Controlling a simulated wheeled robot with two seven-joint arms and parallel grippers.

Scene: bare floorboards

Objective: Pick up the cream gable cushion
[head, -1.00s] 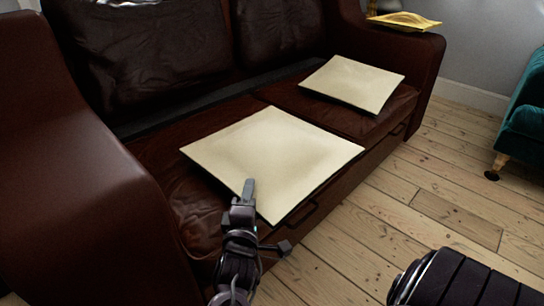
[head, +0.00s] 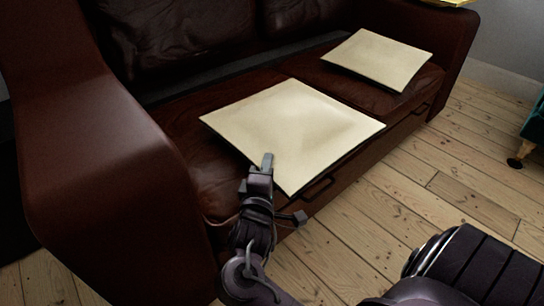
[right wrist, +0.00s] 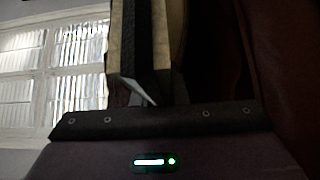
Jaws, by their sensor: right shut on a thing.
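Two alike cream cushions lie on the brown leather sofa seat in the head view. The nearer, larger-looking one (head: 300,122) is flat, with its front corner over the seat's front edge. My right gripper (head: 266,163) is shut on the near left edge of this cushion, one finger showing on top. The lower finger is hidden beneath it. In the right wrist view a pale strip (right wrist: 122,40), likely the cushion's edge, rises between dark parts above the gripper body. The second cream cushion (head: 378,59) lies farther right on the seat. My left gripper is not in view.
The sofa's broad left arm (head: 110,140) stands close to my right arm. A yellow thing (head: 445,3) is cut off on the far sofa arm. Bare floorboards (head: 400,200) lie open to the right. A teal seat's leg (head: 522,150) shows at the right edge.

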